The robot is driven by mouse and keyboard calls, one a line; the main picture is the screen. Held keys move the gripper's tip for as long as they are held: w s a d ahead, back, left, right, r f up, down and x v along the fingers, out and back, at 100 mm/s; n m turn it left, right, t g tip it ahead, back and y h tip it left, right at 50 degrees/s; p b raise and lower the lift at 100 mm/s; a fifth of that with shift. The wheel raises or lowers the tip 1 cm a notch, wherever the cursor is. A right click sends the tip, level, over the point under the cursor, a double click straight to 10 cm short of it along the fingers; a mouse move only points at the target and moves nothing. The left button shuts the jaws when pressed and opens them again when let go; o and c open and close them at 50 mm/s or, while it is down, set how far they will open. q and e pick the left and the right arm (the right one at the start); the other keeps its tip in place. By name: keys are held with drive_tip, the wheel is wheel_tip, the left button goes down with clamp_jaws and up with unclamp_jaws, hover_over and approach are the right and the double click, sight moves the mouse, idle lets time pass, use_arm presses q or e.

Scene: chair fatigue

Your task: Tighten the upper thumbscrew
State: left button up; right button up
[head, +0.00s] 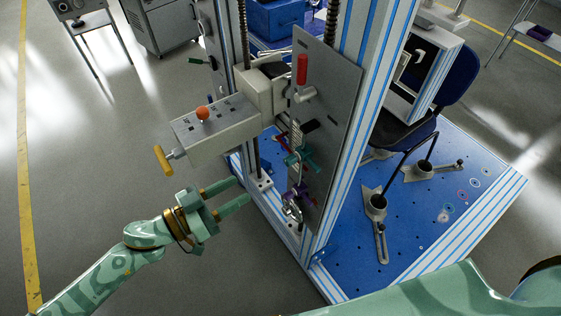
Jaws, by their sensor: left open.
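On the upright grey plate (335,110) of the test frame, a teal winged knob (298,157) sits above a purple winged knob (296,198). The teal one looks like the upper thumbscrew, though I cannot tell how tight it is. My left gripper (241,191) is open and empty, in front of the frame's lower left side. Its two green fingers point right and slightly up. They are to the left of both knobs and appear apart from them. My right gripper is out of view; only part of my green arm shows at the bottom right.
A grey box with an orange knob (203,113) and a yellow T-handle (163,159) juts out above my left gripper. A red handle (302,69) is higher on the plate. The blue-and-white frame post (352,120) stands right of it. A chair (405,131) stands on the blue base. Floor at left is clear.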

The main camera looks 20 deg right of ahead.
sight(286, 163)
use_arm(q)
drive_tip(key=b+x, duration=0.1)
drive_tip(key=x, duration=1)
drive_tip(key=shift+w+d+f, duration=0.1)
drive_tip(key=shift+d+f, duration=0.05)
drive_tip(key=shift+d, duration=0.25)
drive_tip(key=shift+w+d+b, duration=0.2)
drive_tip(key=shift+d+b, duration=0.15)
drive_tip(key=shift+d, duration=0.3)
clamp_jaws()
